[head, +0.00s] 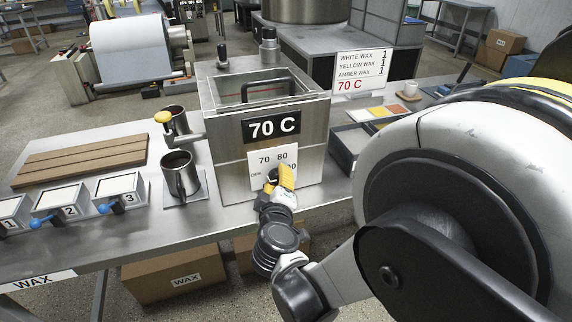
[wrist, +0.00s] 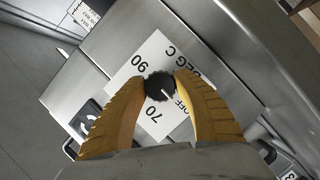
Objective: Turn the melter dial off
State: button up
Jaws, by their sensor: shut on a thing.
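The melter (head: 226,140) is a steel box on the bench with a "70 C" display (head: 271,128) on its front. Below it is a white dial plate (head: 262,157) marked 70, 80, 90 and OFF. The black round dial (wrist: 158,86) sits on this plate, with a short white pointer mark. In the wrist view the mark slants toward the OFF label side; its exact setting is hard to tell. My gripper (wrist: 161,80) has its yellow fingers closed on either side of the dial. In the head view my gripper (head: 281,174) hides most of the dial.
Numbered blocks with blue handles (head: 119,190) sit at the left front of the bench. My arm covers the right side.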

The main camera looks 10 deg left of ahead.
dwell(0.4)
jog(key=o, duration=1.2)
jog(key=v, duration=1.2)
jog(key=shift+s+a+f, duration=0.1)
